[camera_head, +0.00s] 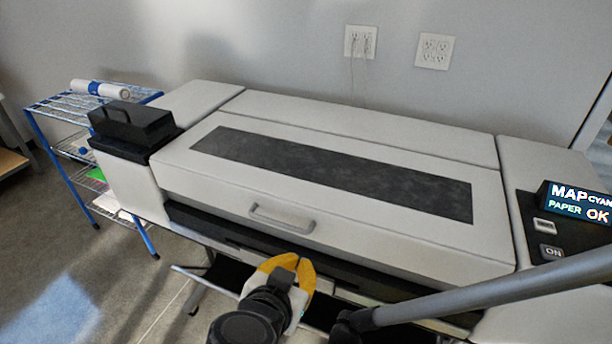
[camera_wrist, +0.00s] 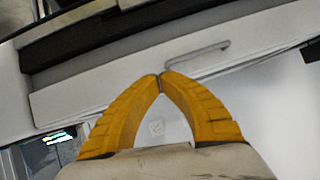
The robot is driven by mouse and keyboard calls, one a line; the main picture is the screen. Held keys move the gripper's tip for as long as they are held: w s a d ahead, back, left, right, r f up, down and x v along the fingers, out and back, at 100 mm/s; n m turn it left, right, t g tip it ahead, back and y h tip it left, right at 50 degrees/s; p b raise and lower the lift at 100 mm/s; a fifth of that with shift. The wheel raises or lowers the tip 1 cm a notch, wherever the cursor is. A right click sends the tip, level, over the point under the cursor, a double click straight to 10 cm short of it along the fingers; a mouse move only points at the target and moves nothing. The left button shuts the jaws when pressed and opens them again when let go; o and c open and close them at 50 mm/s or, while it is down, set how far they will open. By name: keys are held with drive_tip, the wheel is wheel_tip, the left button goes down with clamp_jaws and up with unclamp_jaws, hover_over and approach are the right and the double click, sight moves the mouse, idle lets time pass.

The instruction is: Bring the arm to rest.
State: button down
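My gripper (camera_head: 299,262) has yellow fingers and hangs in front of the wide-format printer (camera_head: 225,190), below its lid handle (camera_head: 282,219) in the head view. In the wrist view the two fingertips (camera_wrist: 160,78) meet, so the gripper is shut. Nothing shows between the fingers, and the gap behind the tips is empty. My arm reaches in from the lower right of the head view. I cannot tell how far the fingertips are from the printer front.
A black box with a handle (camera_head: 130,122) sits on the printer's left end. A lit display (camera_head: 580,201) reads MAP CYAN, PAPER OK at the right end. A blue wire rack (camera_head: 60,165) with a white roll (camera_head: 100,89) on top stands left. Open floor shows at lower left.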

drive_tip(key=s+d+r+n+g+y, duration=0.1)
drive_tip(key=d+n+g, duration=0.1)
drive_tip(key=d, duration=0.9)
drive_tip(key=s+d+r+n+g+y, duration=0.1)
drive_tip(key=d+r+n+g, duration=0.1)
drive_tip(key=d, duration=0.9)
drive_tip(key=shift+d+n, duration=0.3)
drive_tip(key=shift+s, duration=0.1)
